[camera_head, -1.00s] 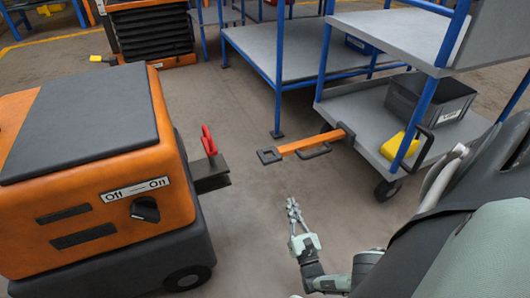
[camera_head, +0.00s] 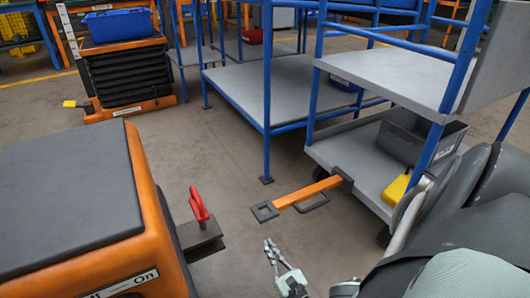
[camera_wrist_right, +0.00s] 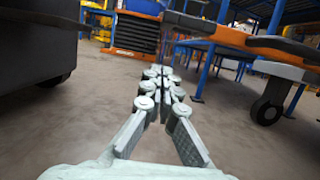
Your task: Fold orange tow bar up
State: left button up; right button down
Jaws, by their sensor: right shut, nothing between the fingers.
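The orange tow bar (camera_head: 308,192) sticks out from the low front of the grey shelf cart (camera_head: 352,150), with a dark square eye at its free end and a dark loop handle along its side. It lies roughly level, not folded up. In the right wrist view the tow bar (camera_wrist_right: 240,40) crosses the upper right, above the fingers. My left gripper is not in view.
An orange tug (camera_head: 150,190) with a dark top and red hitch lever (camera_head: 199,204) stands at left. A yellow box (camera_head: 397,188) and grey crate (camera_head: 420,137) sit on the cart's lower deck. Blue-framed tables (camera_head: 262,92) stand behind. Floor between tug and cart is clear.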

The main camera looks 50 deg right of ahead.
jog(key=shift+w+d+r, duration=0.15)
jog(key=shift+w+r, duration=0.3)
jog(key=shift+r, duration=0.35)
jog(key=shift+w+d+r, duration=0.15)
jog(key=shift+w+r, duration=0.35)
jog(key=shift+r, duration=0.25)
jog(key=shift+w+d+r, duration=0.15)
jog(key=shift+w+r, duration=0.3)
jog(key=shift+r, duration=0.35)
